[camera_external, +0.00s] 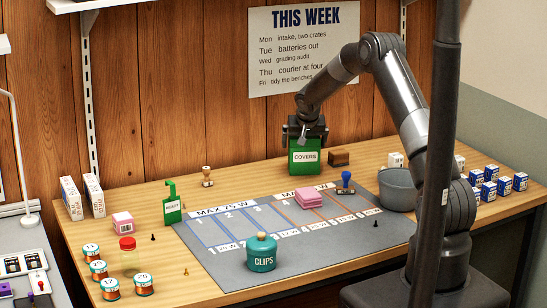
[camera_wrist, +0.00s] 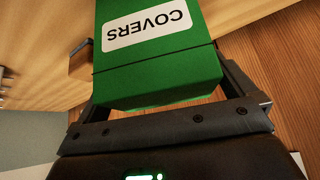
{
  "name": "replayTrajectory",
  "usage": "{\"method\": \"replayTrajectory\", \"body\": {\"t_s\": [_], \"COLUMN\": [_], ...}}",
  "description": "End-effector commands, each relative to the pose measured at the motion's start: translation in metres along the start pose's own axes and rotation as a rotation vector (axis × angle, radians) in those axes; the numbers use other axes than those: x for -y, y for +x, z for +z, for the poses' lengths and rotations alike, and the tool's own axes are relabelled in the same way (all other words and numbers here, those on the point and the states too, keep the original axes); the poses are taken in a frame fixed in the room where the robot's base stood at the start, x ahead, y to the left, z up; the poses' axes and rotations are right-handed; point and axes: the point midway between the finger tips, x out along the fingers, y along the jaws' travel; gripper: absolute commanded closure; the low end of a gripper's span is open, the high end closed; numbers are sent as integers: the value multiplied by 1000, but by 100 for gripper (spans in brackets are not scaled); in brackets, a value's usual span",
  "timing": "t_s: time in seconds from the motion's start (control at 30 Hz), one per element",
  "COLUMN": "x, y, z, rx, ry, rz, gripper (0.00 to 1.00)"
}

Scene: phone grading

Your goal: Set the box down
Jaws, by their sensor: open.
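The green box labelled COVERS (camera_external: 304,160) stands at the back of the wooden table, just behind the grey mat (camera_external: 230,258). It also fills the upper middle of the wrist view (camera_wrist: 155,75), with its label upside down there. My gripper (camera_external: 305,137) is directly above the box, with its fingers down at the box's top. In the wrist view my gripper (camera_wrist: 165,98) is open, with one finger on each side of the box. The box looks upright. I cannot tell whether the fingers touch it, and its underside is hidden.
A brown block (camera_external: 339,158) sits close right of the box. A blue stamp (camera_external: 345,184) and pink pads (camera_external: 309,198) lie in front, on the mat. A grey bucket (camera_external: 397,190) stands right. A teal CLIPS jar (camera_external: 262,253) stands at the mat's front.

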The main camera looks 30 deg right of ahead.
Motion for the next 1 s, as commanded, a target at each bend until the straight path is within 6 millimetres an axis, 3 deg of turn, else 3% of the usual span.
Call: {"method": "replayTrajectory", "body": {"t_s": [0.27, 0.7, 1.0], "x": [0, 0, -2], "y": [-26, -104, -132], "z": [-2, -2, -1], "rx": [-2, -3, -1], "ry": [0, 0, -4], "rz": [0, 0, 1], "gripper": [0, 0, 0]}}
